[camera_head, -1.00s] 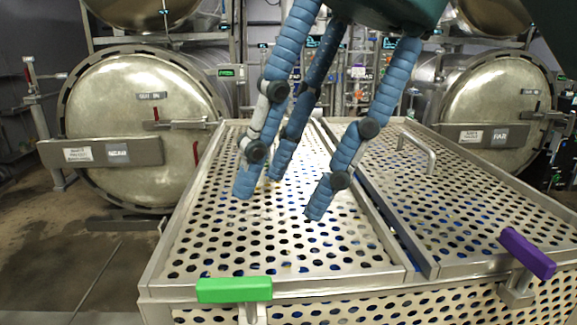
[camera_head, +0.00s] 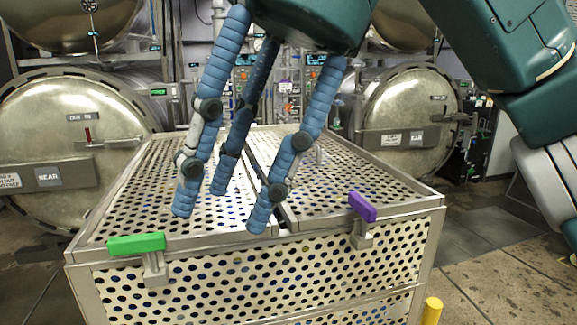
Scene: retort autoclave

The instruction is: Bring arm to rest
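My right gripper (camera_head: 228,210) hangs down in the middle of the head view, its blue segmented fingers spread apart with nothing between them. It is open and appears in front of the perforated metal lid (camera_head: 165,205) of the basket crate. I cannot tell the exact gap between the fingertips and the lid. My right arm comes in from the upper right, with dark green links. My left gripper does not show.
The crate has a green handle (camera_head: 136,244) at front left and a purple handle (camera_head: 362,206) at front right. Round retort doors marked NEAR (camera_head: 65,125) and FAR (camera_head: 408,118) stand behind. A yellow post (camera_head: 432,311) stands at lower right. Floor is open on the right.

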